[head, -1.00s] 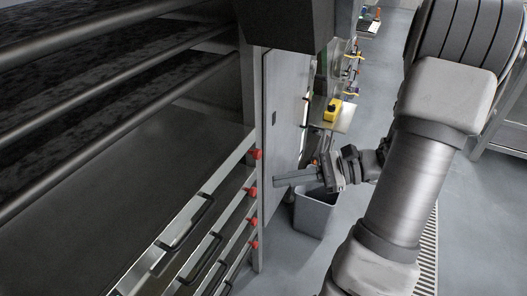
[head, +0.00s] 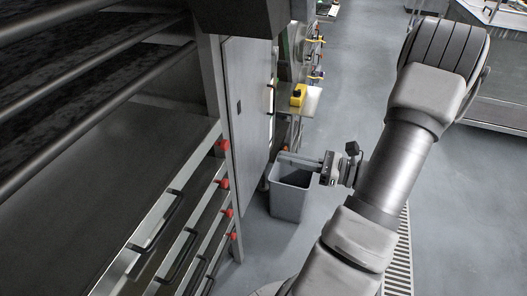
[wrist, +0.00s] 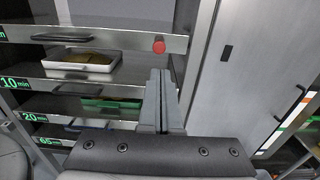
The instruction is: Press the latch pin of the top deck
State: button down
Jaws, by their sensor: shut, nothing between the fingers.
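The top deck's latch pin is the uppermost red pin (head: 223,146) on the right end of the rack's front, in the head view. In the wrist view a red pin (wrist: 158,46) sits at the right end of the uppermost visible rail; the label there is cut off, so I cannot tell its deck for sure. My gripper (head: 281,158) is shut and empty, right of the rack and apart from the pins. In the wrist view its fingertips (wrist: 160,73) appear just below the red pin, not touching it. The fingers may hide lower pins.
Deck handles (head: 161,219) stick out from the rack front. A tall grey panel (head: 247,100) stands right of the rack. A grey bin (head: 290,198) stands on the floor near my gripper. A white tray (wrist: 82,66) lies on the 10 min deck. Floor at right is open.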

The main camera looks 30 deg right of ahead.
aim_at(228, 145)
jog(key=b+x, duration=0.1)
jog(key=x, duration=1.1)
jog(key=shift+a, duration=0.15)
jog(key=shift+w+a, duration=0.25)
jog(key=shift+w, duration=0.2)
